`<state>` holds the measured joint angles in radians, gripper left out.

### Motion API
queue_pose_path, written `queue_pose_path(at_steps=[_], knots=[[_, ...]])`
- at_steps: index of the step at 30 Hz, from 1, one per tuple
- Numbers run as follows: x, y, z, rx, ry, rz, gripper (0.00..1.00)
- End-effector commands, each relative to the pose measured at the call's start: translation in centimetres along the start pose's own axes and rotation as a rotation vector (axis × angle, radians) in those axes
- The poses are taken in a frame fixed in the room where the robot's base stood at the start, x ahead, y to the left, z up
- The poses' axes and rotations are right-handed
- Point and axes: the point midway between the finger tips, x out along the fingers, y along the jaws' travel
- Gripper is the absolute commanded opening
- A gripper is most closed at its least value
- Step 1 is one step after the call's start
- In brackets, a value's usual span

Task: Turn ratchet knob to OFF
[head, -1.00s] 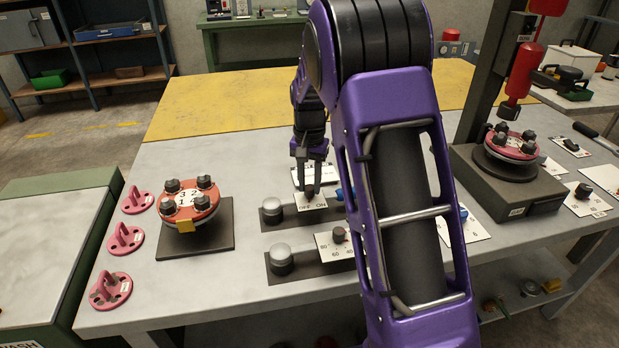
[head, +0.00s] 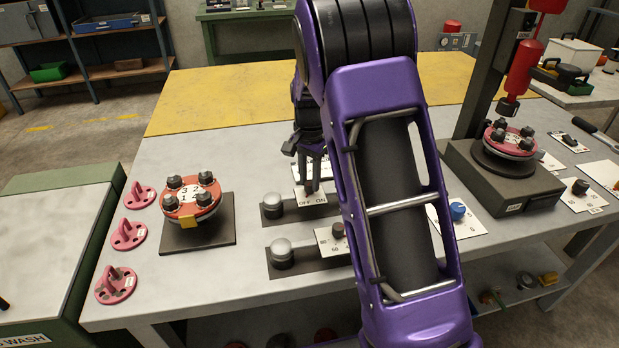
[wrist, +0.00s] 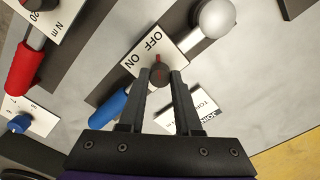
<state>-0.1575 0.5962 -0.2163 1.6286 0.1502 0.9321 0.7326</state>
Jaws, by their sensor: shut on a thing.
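The ratchet knob (wrist: 160,73) is a small dark round knob with a red mark on a white OFF/ON plate (wrist: 135,54). My gripper (wrist: 160,80) is shut on it in the wrist view, one fingertip on each side.
A silver ball-ended handle (head: 272,203) is beside the plate, and another knob plate (head: 333,242) is nearer. A flanged spool (head: 189,197) with bolts stands to the left. A second bolted flange (head: 510,138) stands on a dark press base at right. My arm hides the middle right.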

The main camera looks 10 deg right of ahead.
Motion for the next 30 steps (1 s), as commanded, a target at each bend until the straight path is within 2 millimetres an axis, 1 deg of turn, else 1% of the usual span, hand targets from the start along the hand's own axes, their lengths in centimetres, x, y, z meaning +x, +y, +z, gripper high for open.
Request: queue_pose_path(at_steps=[4,5,9,10,18,22,26,30], knots=[[0.0,0.0,0.0,0.001,-0.001,0.000,0.00],[0.0,0.0,0.0,0.001,-0.001,0.000,0.34],[0.0,0.0,0.0,0.001,-0.001,0.000,0.59],[0.0,0.0,0.0,0.001,-0.001,0.001,0.63],[0.0,0.0,0.0,0.000,-0.001,0.000,0.63],[-0.8,0.0,0.0,-0.001,0.000,-0.001,0.63],[-3.0,-0.1,0.0,-0.001,0.001,-0.003,0.63],[-6.3,-0.1,0.0,-0.002,0.002,-0.003,0.63]])
